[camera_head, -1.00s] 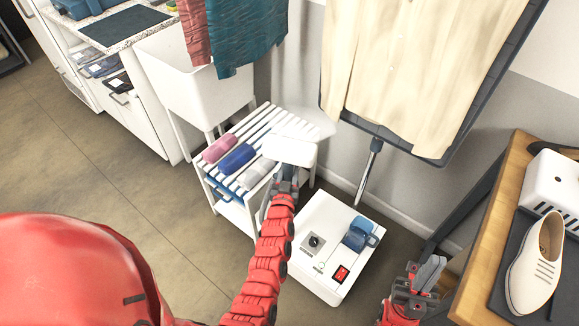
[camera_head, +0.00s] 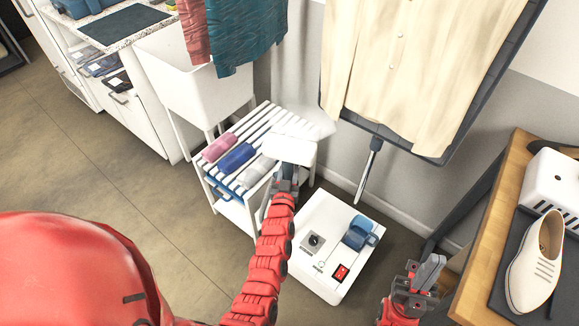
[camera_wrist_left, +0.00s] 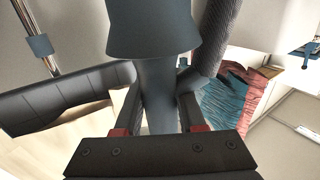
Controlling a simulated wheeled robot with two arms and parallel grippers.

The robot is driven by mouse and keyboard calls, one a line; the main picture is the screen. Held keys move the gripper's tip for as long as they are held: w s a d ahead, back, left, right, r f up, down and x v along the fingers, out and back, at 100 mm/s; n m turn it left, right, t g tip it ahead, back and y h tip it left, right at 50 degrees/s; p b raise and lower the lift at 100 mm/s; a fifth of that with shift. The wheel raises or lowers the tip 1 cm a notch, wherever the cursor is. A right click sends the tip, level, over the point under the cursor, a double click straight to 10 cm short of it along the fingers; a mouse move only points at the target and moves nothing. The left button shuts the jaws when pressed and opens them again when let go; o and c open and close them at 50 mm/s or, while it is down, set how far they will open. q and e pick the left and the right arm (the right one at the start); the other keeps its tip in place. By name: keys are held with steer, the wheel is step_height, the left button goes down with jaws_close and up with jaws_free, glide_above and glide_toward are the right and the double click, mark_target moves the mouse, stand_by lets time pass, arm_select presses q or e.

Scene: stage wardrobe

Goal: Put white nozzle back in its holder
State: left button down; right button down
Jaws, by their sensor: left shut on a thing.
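The white nozzle (camera_head: 290,150) is held up in front of the slatted rack in the head view. My left gripper (camera_head: 287,178) is just below its white head. In the left wrist view my left gripper (camera_wrist_left: 157,118) is shut on the nozzle's grey handle (camera_wrist_left: 160,85), with the wide head above, shaded grey. My right gripper (camera_head: 422,272) is near the wooden table, apart from the nozzle; its finger gap is unclear. A metal pole (camera_head: 367,172) with a dark collar stands under the hanging board. I cannot tell which part is the holder.
A white steamer base (camera_head: 318,290) with a blue tank (camera_head: 360,234) stands on the floor. The rack (camera_head: 235,185) holds rolled cloths. A cream shirt (camera_head: 425,70) hangs on a dark board. A wooden table (camera_head: 490,230) with a shoe (camera_head: 537,262) is at right.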

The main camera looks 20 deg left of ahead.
arm_select(q)
steer(key=shift+f+b, duration=0.45)
steer(key=shift+f, duration=0.15)
stand_by(0.3)
steer(key=c, duration=0.8)
jaws_free()
steer(key=shift+r, duration=0.1)
steer(key=shift+s, duration=0.15)
steer(key=shift+s+d+p, duration=0.15)
steer(key=shift+s+p, duration=0.15)
steer(key=shift+s, duration=0.4)
steer(key=s, duration=0.3)
steer(key=s+d+p, duration=0.1)
steer(key=s, duration=0.5)
steer(key=shift+s+d, duration=0.1)
steer(key=shift+d, duration=0.2)
